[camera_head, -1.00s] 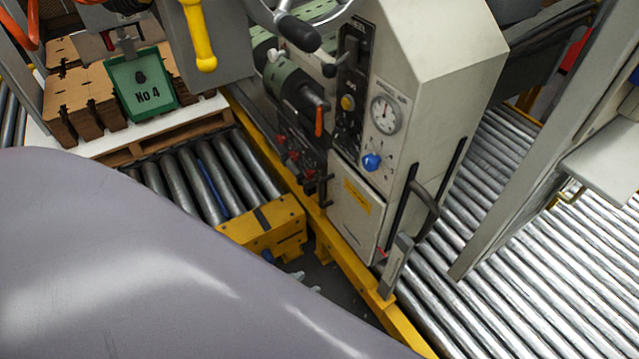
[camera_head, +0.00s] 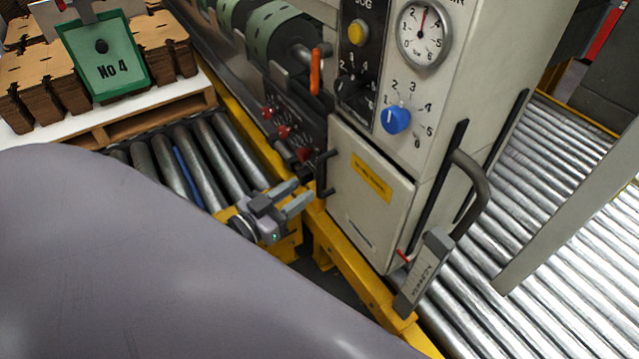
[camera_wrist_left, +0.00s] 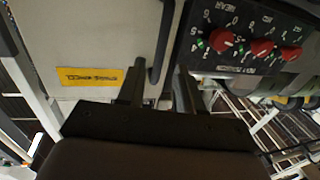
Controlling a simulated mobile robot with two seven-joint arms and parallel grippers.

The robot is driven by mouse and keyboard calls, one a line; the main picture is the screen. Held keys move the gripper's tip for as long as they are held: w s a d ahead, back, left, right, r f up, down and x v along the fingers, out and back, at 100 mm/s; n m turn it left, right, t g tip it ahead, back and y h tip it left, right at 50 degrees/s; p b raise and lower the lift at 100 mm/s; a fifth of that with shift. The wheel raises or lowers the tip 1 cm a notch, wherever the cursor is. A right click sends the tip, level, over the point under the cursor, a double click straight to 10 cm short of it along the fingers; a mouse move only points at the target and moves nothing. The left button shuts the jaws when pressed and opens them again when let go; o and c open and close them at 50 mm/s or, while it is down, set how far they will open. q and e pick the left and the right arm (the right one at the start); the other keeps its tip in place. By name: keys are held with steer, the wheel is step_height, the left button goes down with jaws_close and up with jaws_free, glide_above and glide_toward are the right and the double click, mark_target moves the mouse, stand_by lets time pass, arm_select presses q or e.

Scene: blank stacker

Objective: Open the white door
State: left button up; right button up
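The white door (camera_head: 368,220) is a small panel with a yellow label, low on the front of the pale machine cabinet. It looks shut. Its black bar handle (camera_head: 324,175) is upright at the door's left edge. My left gripper (camera_head: 302,192) is open and empty, just left of the handle, fingers pointing towards it. In the left wrist view, the door (camera_wrist_left: 85,40) is at upper left. The handle (camera_wrist_left: 161,45) appears between the two spread fingers of my left gripper (camera_wrist_left: 160,88), seemingly just beyond their tips. My right gripper is not in view.
A panel with red knobs (camera_wrist_left: 245,42) is close beside the handle. A blue knob (camera_head: 396,120) and gauge (camera_head: 425,33) sit above the door. A grey curved handle (camera_head: 474,190) is to its right. A yellow rail (camera_head: 350,270) runs below; rollers (camera_head: 540,250) lie right.

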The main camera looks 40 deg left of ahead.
mark_target(319, 193)
arm_select(q)
steer(key=shift+w+d+b, duration=0.2)
steer(key=shift+w, duration=0.9)
steer(key=shift+w+d+b, duration=0.2)
steer(key=shift+w+d, duration=0.05)
steer(key=shift+w, duration=0.9)
steer(key=shift+w+d+b, duration=0.2)
steer(key=shift+w, duration=0.9)
jaws_close()
